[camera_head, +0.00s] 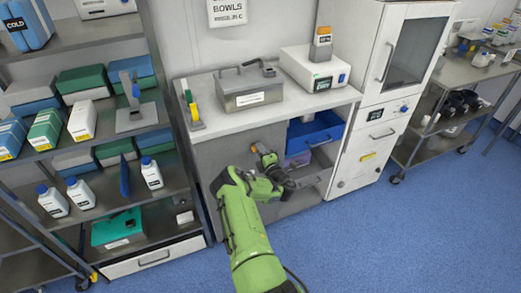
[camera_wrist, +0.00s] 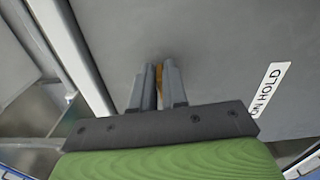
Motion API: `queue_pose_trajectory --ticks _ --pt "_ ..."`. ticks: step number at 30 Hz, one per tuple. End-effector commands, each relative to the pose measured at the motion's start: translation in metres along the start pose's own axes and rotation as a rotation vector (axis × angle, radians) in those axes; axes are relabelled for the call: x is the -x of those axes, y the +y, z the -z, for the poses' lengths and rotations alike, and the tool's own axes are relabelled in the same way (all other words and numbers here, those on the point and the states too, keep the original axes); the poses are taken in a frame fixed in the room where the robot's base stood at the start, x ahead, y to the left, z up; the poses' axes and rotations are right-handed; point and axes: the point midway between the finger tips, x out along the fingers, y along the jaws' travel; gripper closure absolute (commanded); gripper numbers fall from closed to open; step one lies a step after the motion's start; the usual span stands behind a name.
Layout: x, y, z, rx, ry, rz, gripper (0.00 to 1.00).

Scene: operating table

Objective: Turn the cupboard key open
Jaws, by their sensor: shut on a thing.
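The grey cupboard door (camera_head: 228,157) is the front panel under the bench, and it looks closed. It fills most of the wrist view (camera_wrist: 215,45), where a white label (camera_wrist: 266,88) with "ON HOLD" is on it. My gripper (camera_head: 259,150) is at the door's upper part, at the end of my green arm. In the wrist view, my gripper's two grey fingers (camera_wrist: 159,80) are close together, shut on a small brass-coloured key (camera_wrist: 159,76). Only a sliver of the key shows between and beside the fingers. The lock and the key's turn angle are hidden.
A grey metal box (camera_head: 248,90) and a white device (camera_head: 314,68) stand on the bench top. Right of the door are open compartments with a blue bin (camera_head: 316,130). Shelving with bottles (camera_head: 152,173) stands close on the left. The blue floor (camera_head: 350,240) is clear on the right.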

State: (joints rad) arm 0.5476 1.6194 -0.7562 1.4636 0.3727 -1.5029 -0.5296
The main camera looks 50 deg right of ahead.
Motion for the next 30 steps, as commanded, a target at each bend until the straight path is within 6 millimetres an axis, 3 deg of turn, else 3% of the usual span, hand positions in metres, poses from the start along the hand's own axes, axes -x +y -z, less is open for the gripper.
queue_pose_trajectory --ticks 23,24,27,30 --pt "0.0005 -0.0022 -0.0007 -0.102 -0.002 0.002 1.00" --pt "0.0006 -0.0023 -0.0007 -0.102 -0.002 0.002 0.84" --pt "0.0005 -0.0022 -0.0006 -0.102 -0.002 0.002 0.68" --pt "0.0004 -0.0020 -0.0005 -0.101 -0.002 0.001 0.66"
